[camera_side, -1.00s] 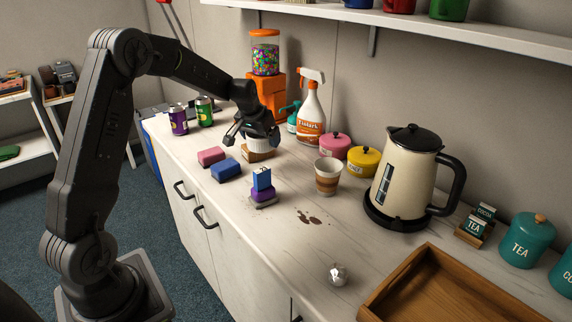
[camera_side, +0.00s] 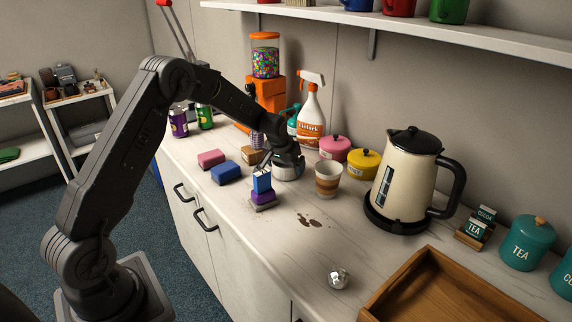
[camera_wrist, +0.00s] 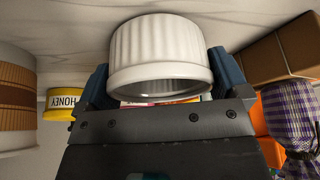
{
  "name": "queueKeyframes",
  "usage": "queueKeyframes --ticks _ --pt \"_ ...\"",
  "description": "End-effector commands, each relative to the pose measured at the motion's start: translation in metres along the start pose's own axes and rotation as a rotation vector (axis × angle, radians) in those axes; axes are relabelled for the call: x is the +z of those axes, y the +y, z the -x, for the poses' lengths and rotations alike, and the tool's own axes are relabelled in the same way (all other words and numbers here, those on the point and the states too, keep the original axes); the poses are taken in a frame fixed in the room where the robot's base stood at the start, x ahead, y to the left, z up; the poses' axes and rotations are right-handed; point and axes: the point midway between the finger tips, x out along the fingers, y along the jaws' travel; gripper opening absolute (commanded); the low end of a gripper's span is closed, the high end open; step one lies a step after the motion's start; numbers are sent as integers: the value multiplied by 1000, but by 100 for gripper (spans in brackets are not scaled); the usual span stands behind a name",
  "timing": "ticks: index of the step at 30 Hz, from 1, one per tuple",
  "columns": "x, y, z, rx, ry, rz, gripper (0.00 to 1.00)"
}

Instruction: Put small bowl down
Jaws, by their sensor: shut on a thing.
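The small bowl (camera_wrist: 160,45) is white and ribbed, and in the wrist view it sits between the fingers of my gripper (camera_wrist: 160,85). In the side view the bowl (camera_side: 288,173) shows low over the counter (camera_side: 345,215), left of the striped paper cup (camera_side: 328,180). My gripper (camera_side: 286,160) is shut on the bowl from above and behind. I cannot tell whether the bowl's base touches the counter. The arm's end hides part of the bowl in the side view.
Blue (camera_side: 225,173) and pink (camera_side: 211,158) sponges lie farther left. Pink (camera_side: 335,147) and yellow (camera_side: 363,162) tins and a spray bottle (camera_side: 310,115) stand behind. The counter right of the brown stain (camera_side: 309,220) is largely clear.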

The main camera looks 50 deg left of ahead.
Motion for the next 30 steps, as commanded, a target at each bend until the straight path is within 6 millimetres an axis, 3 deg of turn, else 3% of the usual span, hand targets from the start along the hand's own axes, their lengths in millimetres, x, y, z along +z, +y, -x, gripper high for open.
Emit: queueKeyframes --ticks 6,7,9,19,30 --pt "1 0 -3 0 1 0 65" --pt "1 0 -3 0 0 0 96" --pt "1 0 -3 0 0 0 100" --pt "-1 0 6 0 0 0 100" --pt "-1 0 79 1 3 -1 100"
